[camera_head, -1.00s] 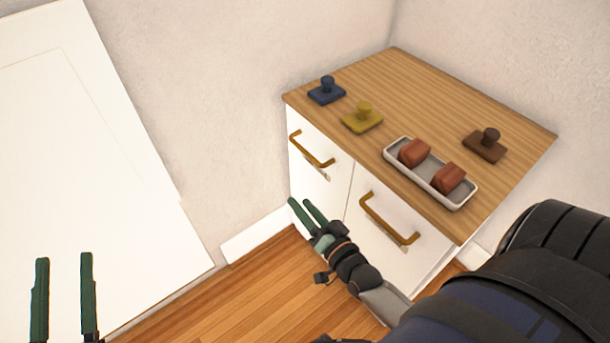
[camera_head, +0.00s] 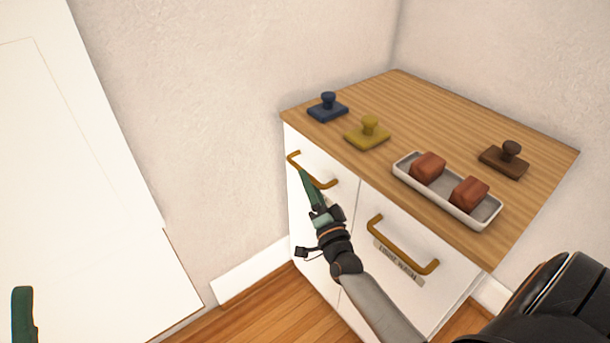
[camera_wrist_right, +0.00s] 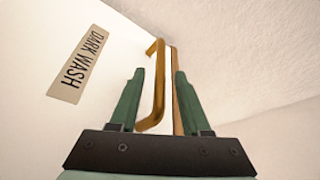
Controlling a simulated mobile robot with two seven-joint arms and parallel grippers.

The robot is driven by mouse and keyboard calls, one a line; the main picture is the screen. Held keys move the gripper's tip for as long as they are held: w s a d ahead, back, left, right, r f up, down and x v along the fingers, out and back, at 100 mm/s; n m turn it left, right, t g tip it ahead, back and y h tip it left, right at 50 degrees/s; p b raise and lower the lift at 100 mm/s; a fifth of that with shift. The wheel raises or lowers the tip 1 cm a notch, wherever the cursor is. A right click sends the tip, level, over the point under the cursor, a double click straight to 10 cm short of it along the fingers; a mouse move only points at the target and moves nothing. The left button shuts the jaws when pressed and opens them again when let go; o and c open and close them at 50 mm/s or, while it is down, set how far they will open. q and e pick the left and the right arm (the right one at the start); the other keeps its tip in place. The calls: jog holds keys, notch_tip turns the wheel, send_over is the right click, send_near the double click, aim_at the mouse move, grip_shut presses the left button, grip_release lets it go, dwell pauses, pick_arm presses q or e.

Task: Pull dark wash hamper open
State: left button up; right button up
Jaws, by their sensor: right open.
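The dark wash hamper (camera_head: 306,215) is the left white front of the cabinet, and it looks shut. Its brass bar handle (camera_head: 311,170) is near the top edge. In the right wrist view, the "DARK WASH" label (camera_wrist_right: 78,65) is beside the handle (camera_wrist_right: 153,95). My right gripper (camera_head: 304,176) is open at this handle. In the right wrist view the bar lies between the two open fingers (camera_wrist_right: 159,76), without a clear grip on it. Of my left gripper, only one green finger (camera_head: 24,315) shows at the lower left edge.
The right front has its own brass handle (camera_head: 402,247) and label. On the wooden top (camera_head: 440,115) are blue (camera_head: 327,108), yellow (camera_head: 368,134) and brown (camera_head: 504,160) knobbed blocks and a tray (camera_head: 412,190) with two reddish blocks. A white panel (camera_head: 70,180) stands left.

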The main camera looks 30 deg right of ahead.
jog(key=shift+b+x, duration=0.3)
jog(key=shift+x, duration=1.6)
jog(key=shift+c, duration=0.3)
grip_shut()
